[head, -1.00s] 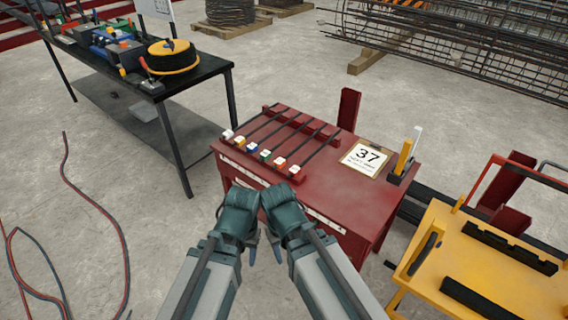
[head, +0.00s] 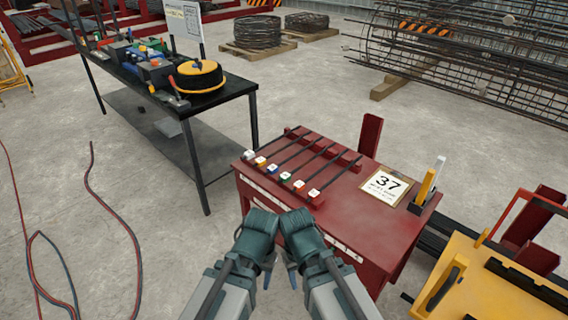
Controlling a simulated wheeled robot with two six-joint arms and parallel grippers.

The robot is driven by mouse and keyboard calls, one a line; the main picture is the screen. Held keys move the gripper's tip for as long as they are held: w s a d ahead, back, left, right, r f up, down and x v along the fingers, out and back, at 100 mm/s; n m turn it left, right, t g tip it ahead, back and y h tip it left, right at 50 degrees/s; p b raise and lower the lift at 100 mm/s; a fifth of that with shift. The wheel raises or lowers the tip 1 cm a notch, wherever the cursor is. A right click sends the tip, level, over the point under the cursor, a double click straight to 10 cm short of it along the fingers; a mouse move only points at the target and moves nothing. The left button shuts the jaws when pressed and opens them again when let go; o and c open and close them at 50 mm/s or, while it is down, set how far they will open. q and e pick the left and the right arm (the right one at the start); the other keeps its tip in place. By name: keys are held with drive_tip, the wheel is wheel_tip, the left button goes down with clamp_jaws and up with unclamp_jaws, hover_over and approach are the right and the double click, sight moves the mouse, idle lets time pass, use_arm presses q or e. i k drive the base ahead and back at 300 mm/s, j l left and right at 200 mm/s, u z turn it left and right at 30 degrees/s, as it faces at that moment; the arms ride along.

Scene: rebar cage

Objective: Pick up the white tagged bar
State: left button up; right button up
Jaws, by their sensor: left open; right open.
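Several dark bars lie side by side on the rack on top of the red cabinet (head: 345,215), each with a small tag block at its near end. My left gripper (head: 267,279) and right gripper (head: 292,279) are side by side in front of the cabinet, nearer me than the bars. Both are open and apart from the bars. Their fingers are mostly hidden behind my wrists.
A black table (head: 228,92) with tools stands left. A yellow cart (head: 490,285) is at right. Red and blue hoses (head: 135,240) lie on the left floor.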

sight(247, 155)
drive_tip(key=z, duration=0.4)
drive_tip(key=l+z, duration=0.15)
drive_tip(key=z, duration=0.65)
drive_tip(key=l+z, duration=0.1)
drive_tip(key=z, duration=0.3)
drive_tip(key=i+z, duration=0.1)
drive_tip(key=z, duration=0.3)
drive_tip(key=u, duration=2.2)
drive_tip(key=i+j+z, duration=0.1)
drive_tip(key=i+j, duration=0.35)
drive_tip(key=i+j+z, duration=0.15)
drive_tip(key=i+j, duration=0.25)
drive_tip(key=i+j+z, duration=0.1)
drive_tip(key=i+j, duration=0.3)
drive_tip(key=j, duration=0.2)
